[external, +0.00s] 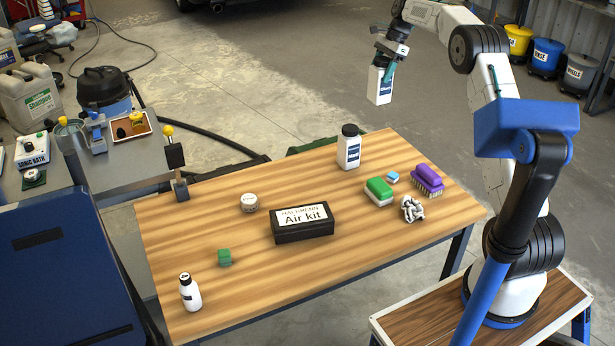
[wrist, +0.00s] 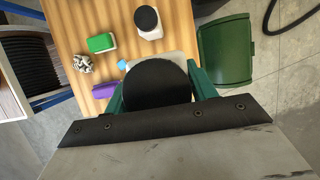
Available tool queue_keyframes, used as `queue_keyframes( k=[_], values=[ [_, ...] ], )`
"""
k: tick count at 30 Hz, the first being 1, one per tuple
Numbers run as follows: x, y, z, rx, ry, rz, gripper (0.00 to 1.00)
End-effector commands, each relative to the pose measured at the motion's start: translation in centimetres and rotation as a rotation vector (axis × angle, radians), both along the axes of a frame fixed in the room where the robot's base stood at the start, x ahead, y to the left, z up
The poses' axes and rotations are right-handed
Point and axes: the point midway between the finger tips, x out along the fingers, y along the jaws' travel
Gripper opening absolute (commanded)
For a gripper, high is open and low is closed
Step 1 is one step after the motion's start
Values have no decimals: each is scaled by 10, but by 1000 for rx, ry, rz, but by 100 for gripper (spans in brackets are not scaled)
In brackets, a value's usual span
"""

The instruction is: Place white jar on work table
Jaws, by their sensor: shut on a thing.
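My gripper (external: 386,64) is shut on a white jar (external: 379,86) with a dark blue label. It holds the jar roughly upright in the air, above table height, near the far right edge of the work table (external: 200,245). In the wrist view my green fingers (wrist: 157,90) grip either side of the jar's black lid (wrist: 155,82), which hides most of the jar. I cannot tell whether the jar is over the tabletop or just past its edge. A similar white bottle with a black cap (external: 349,148) stands on the table.

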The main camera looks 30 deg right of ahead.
Motion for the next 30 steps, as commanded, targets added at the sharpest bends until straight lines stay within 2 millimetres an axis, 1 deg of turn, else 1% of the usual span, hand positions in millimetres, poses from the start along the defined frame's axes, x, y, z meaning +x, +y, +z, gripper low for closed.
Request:
queue_keyframes(
  k=[1, 3, 10, 12, 14, 21, 24, 30],
  values=[
    [-5, -14, 1, 0, -2, -2, 17],
    [-10, -28, 2, 0, -1, -2, 17],
    [-25, -62, 1, 1, -2, 1, 17],
    [-24, -59, -15, 2, 1, 3, 17],
    [-24, -59, -26, 2, 2, 4, 17],
    [-24, -58, -76, 2, 2, 4, 17],
    [-24, -58, -95, 2, 2, 4, 17],
    [-24, -58, -118, 1, 0, 3, 17]
  ],
)
